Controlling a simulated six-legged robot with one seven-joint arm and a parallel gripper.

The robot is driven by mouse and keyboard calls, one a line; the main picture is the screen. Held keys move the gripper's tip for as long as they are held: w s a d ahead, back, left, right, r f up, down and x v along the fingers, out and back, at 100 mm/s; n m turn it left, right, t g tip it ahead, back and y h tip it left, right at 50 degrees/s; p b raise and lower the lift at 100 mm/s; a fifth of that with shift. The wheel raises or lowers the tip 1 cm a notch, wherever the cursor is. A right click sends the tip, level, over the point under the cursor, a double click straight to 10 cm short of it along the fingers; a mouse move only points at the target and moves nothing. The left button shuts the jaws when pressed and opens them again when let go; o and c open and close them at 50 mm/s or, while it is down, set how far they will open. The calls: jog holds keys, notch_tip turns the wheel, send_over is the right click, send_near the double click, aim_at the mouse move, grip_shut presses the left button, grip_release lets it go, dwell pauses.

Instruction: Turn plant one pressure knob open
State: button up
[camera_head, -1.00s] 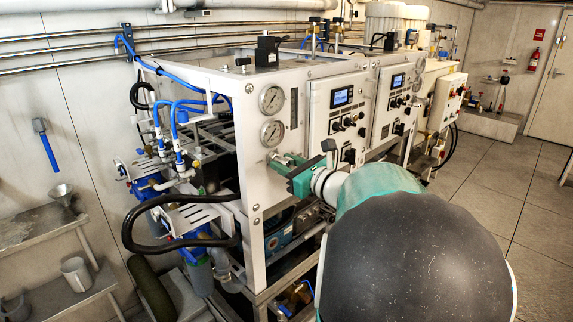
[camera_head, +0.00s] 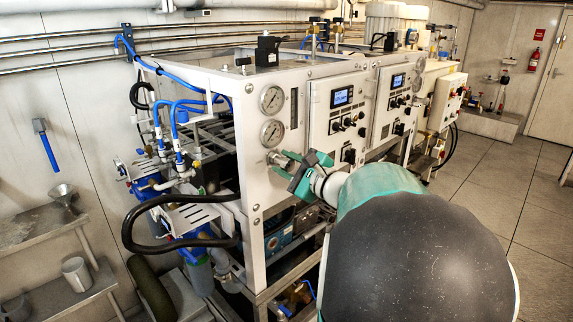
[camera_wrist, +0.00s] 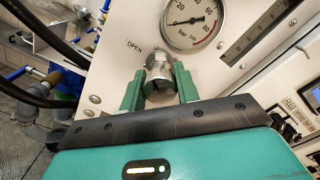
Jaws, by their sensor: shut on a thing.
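The pressure knob is a silver metal knob (camera_wrist: 158,80) on the white panel, below a round gauge and beside the printed word "OPEN" in the wrist view. My gripper (camera_wrist: 159,88) has one green finger on each side of it, shut on it. In the head view, my gripper (camera_head: 285,168) is at the front panel's left part, just under the lower gauge (camera_head: 272,133). The knob (camera_head: 273,157) is partly hidden there by the fingers.
The same gauge (camera_wrist: 193,22) reads low in the wrist view. Control boxes with displays (camera_head: 342,97) stand right of the gauges. A thick black hose (camera_head: 180,245) loops at the left. The tiled floor at the right (camera_head: 490,200) is open.

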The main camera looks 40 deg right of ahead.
jog(key=n, duration=0.4)
jog(key=shift+n, duration=0.3)
jog(key=n, duration=0.3)
jog(key=shift+n, duration=0.3)
jog(key=n, duration=0.7)
jog(key=o, duration=1)
jog(key=shift+s, duration=0.1)
jog(key=s, duration=1.3)
jog(key=shift+s+d, duration=0.2)
jog(key=shift+s, duration=0.1)
